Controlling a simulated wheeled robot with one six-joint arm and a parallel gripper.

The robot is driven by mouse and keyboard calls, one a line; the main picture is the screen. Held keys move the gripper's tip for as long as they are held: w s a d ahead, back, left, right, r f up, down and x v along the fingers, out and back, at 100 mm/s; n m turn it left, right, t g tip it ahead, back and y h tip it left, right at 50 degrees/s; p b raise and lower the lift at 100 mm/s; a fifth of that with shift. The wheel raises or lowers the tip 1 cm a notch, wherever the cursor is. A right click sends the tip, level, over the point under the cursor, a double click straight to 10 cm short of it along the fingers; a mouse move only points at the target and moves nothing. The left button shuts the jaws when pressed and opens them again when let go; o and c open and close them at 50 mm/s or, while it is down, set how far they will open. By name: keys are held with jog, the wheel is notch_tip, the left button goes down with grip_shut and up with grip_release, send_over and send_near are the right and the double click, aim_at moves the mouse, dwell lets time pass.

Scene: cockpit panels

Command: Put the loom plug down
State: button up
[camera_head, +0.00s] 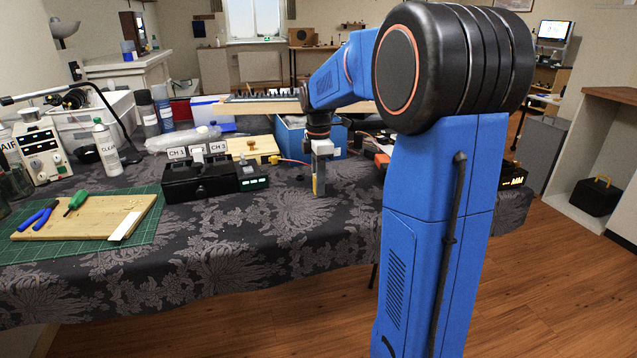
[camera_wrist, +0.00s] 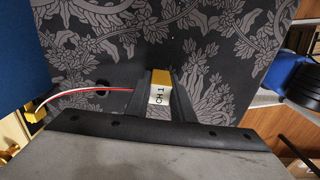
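My gripper (camera_head: 319,188) points down over the patterned dark tablecloth, right of the black channel box (camera_head: 200,184). A red and white wire pair (camera_wrist: 95,90) runs left from behind the finger to a yellow piece (camera_wrist: 36,113). In the head view the plug shows only as a small yellow patch between the fingers. I cannot tell whether it touches the cloth. The box carries tags "CH 1" and "CH 3".
A small unit with a green display (camera_head: 253,177) adjoins the box. A wooden block with a knob (camera_head: 252,150) and a blue bin (camera_head: 292,138) stand behind. A green cutting mat (camera_head: 150,232) lies left. The cloth in front of my gripper is clear.

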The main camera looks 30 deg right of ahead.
jog(key=o, duration=0.4)
